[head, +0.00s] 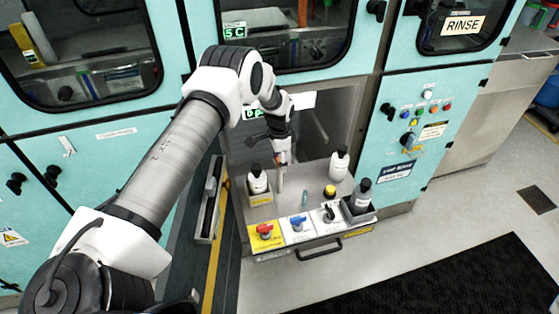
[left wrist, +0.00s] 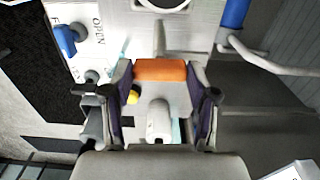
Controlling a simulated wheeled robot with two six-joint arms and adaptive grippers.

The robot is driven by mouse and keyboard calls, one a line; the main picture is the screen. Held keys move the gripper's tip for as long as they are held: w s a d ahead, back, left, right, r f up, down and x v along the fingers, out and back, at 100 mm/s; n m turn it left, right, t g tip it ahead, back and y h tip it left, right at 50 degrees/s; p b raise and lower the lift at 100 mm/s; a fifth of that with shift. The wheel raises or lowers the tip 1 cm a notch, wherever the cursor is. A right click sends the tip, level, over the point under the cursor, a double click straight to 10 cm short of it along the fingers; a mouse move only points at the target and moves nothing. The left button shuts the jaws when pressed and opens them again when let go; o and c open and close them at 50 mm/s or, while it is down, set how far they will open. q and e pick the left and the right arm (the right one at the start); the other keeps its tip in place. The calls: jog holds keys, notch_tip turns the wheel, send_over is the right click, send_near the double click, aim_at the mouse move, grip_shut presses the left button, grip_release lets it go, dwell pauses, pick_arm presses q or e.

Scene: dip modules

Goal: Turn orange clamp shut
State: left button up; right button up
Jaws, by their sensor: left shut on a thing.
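The orange clamp (left wrist: 160,70) sits between the two fingers of my left gripper (left wrist: 161,95) in the left wrist view. The gripper is shut on it, one finger on each side. In the head view my left gripper (head: 281,160) points down over the rear of the pulled-out module tray, and only a small orange patch shows at its tip. A pale post or pipe is just below the gripper there. The clamp's exact turn angle cannot be told. My right gripper is in neither view.
The tray front carries a red handle (head: 265,230), a blue handle (head: 298,222) and a black handle (head: 329,213). A yellow knob (head: 330,191) stands behind them. Bottles stand left (head: 258,182), back right (head: 339,165) and front right (head: 361,193). Teal cabinets (head: 405,130) surround the opening.

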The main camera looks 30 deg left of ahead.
pick_arm(q)
jog(key=shift+s+f, duration=0.1)
jog(key=shift+f, duration=0.1)
jog(key=n+b, duration=0.2)
jog(key=n, duration=0.1)
jog(key=shift+f, duration=0.15)
jog(key=n+b, duration=0.1)
jog(key=n, duration=0.8)
jog(key=shift+b, duration=0.3)
jog(key=n, duration=0.5)
jog(key=shift+n, duration=0.4)
jog(key=o, duration=1.2)
jog(key=shift+c, duration=0.2)
